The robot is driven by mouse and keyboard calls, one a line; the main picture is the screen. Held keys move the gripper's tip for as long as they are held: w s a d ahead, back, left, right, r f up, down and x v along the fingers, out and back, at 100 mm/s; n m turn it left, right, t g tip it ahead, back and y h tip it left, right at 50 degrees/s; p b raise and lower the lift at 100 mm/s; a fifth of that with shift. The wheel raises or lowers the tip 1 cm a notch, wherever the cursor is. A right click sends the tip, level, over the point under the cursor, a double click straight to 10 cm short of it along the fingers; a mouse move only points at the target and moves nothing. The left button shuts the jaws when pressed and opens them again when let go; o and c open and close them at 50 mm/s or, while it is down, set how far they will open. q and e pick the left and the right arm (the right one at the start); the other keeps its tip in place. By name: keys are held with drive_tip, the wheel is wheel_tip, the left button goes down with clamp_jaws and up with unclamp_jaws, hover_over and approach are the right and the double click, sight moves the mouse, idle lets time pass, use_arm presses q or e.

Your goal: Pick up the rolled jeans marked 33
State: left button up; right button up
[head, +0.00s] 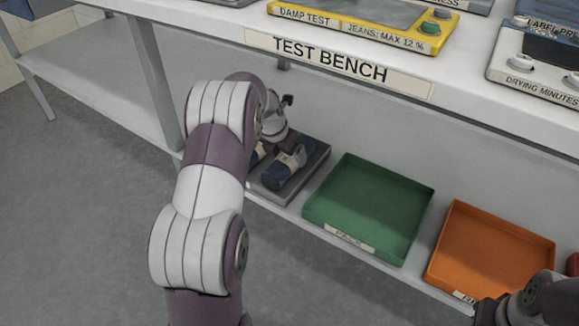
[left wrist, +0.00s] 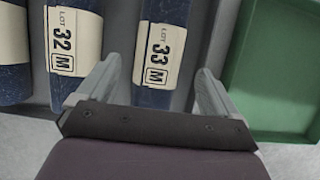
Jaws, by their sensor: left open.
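The rolled jeans marked 33 (left wrist: 178,12) are dark blue with a cream band reading LOT 33 M. In the left wrist view they lie between the spread fingers of my open left gripper (left wrist: 158,70), with no grip visible. In the head view they appear as the right-hand roll (head: 285,172) on a grey tray (head: 312,171), under my left gripper (head: 284,124), partly hidden by my arm. The roll marked 32 (left wrist: 78,45) lies to their left. My right gripper (head: 528,300) shows dark at the lower right; its fingers are unclear.
Another roll (left wrist: 12,50) is at the left edge of the wrist view. A green tray (head: 369,205) stands right of the grey tray, then an orange tray (head: 489,252). The test bench (head: 338,68) top overhangs this lower shelf.

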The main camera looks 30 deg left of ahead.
sight(287, 156)
use_arm(q)
drive_tip(key=b+x, duration=0.3)
drive_tip(key=x, duration=0.2)
drive_tip(key=shift+s+a+f+b, duration=0.15)
drive_tip(key=shift+s+b, duration=0.1)
drive_tip(key=shift+b, duration=0.15)
drive_tip(key=shift+w, duration=0.1)
drive_tip(key=shift+r, duration=0.25)
drive_tip(key=c, duration=1.3)
